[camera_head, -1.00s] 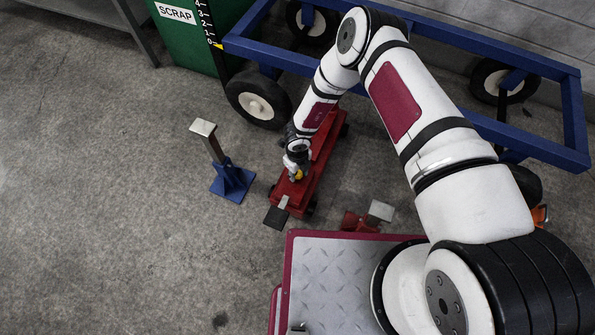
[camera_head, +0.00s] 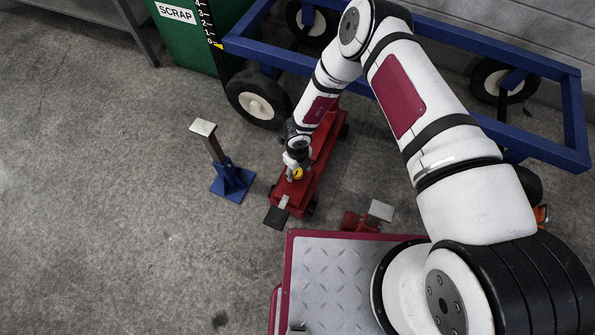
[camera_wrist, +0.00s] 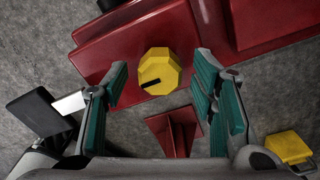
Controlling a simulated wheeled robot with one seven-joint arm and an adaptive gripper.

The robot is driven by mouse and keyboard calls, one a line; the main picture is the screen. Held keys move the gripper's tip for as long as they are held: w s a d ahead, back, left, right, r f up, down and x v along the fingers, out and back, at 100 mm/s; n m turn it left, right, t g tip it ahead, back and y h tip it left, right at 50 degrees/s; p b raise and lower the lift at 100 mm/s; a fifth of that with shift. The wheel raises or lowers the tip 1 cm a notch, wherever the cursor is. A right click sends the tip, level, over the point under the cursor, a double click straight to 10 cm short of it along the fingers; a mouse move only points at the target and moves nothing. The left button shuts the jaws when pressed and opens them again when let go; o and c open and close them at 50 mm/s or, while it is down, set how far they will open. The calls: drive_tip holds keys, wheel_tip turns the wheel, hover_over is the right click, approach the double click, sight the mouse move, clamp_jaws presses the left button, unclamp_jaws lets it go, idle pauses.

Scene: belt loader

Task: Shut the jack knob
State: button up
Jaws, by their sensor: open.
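The jack knob (camera_wrist: 159,70) is a yellow faceted knob with a black mark, on the red jack (camera_wrist: 122,37). In the wrist view it lies between my two open fingers, a little beyond their tips, with a gap on both sides. My gripper (camera_wrist: 160,92) has teal finger pads and holds nothing. In the head view the red jack (camera_head: 323,155) lies on the floor under the frame's edge. My gripper (camera_head: 294,168) is over its near end, and the yellow knob (camera_head: 297,174) shows just below it.
A blue jack stand (camera_head: 231,180) stands left of the jack. A red stand (camera_head: 355,221) with a grey top is to the right. The blue wheeled frame (camera_head: 270,55) and green scrap bin (camera_head: 195,45) are behind. Floor at left is clear.

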sight(298, 170)
wheel_tip(298, 170, up, 10)
drive_tip(key=shift+r, duration=0.15)
idle(0.7)
